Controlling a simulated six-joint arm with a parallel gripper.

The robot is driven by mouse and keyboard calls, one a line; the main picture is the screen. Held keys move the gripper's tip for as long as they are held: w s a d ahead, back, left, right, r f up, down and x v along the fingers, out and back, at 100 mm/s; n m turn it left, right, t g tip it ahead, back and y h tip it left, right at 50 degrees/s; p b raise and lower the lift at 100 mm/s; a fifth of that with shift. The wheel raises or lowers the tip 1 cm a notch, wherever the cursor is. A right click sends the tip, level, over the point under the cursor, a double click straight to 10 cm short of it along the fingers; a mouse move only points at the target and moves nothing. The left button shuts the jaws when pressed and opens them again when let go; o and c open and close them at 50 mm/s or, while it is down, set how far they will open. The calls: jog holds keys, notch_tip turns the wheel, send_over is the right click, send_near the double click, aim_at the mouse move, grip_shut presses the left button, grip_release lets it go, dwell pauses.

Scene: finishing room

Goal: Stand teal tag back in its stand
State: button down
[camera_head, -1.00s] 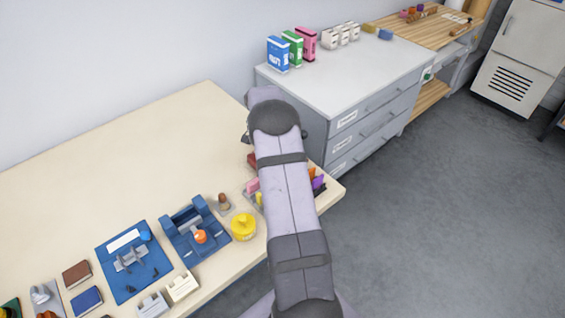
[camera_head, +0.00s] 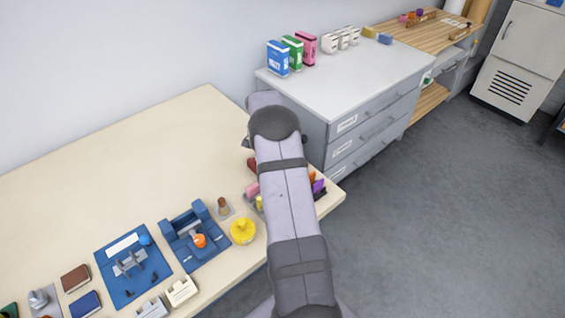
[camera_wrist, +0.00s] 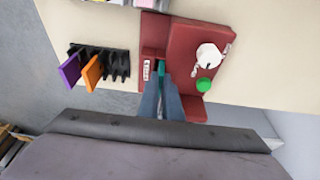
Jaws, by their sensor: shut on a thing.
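My gripper (camera_wrist: 161,86) points down over a red fixture (camera_wrist: 183,50) in the wrist view. Its fingers are shut on the teal tag (camera_wrist: 162,69), of which only a small sliver shows between the fingertips. I cannot tell whether the tag touches the red fixture. A black slotted rack (camera_wrist: 118,66) stands to the left of the gripper. It holds a purple tag (camera_wrist: 70,69) and an orange tag (camera_wrist: 92,72), with several empty slots beside them. In the head view my arm hides the gripper, the teal tag and most of the rack.
A white round piece (camera_wrist: 208,55) and a green knob (camera_wrist: 204,85) are on the red fixture's right side. The table edge lies close by the rack. A yellow round piece (camera_head: 243,231) and a blue fixture (camera_head: 194,236) stand left of my arm.

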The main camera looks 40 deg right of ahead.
jog(key=shift+r+p, duration=1.75)
jog(key=shift+r, duration=1.8)
jog(key=shift+s, duration=0.1)
jog(key=s+d, duration=0.1)
jog(key=s, duration=0.7)
jog(key=shift+d+f+p, duration=0.3)
jog(key=shift+d+f, duration=0.1)
jog(key=shift+f, duration=0.05)
jog(key=shift+f, duration=0.1)
jog(key=shift+f+b, duration=1.6)
jog(key=shift+f, duration=1.15)
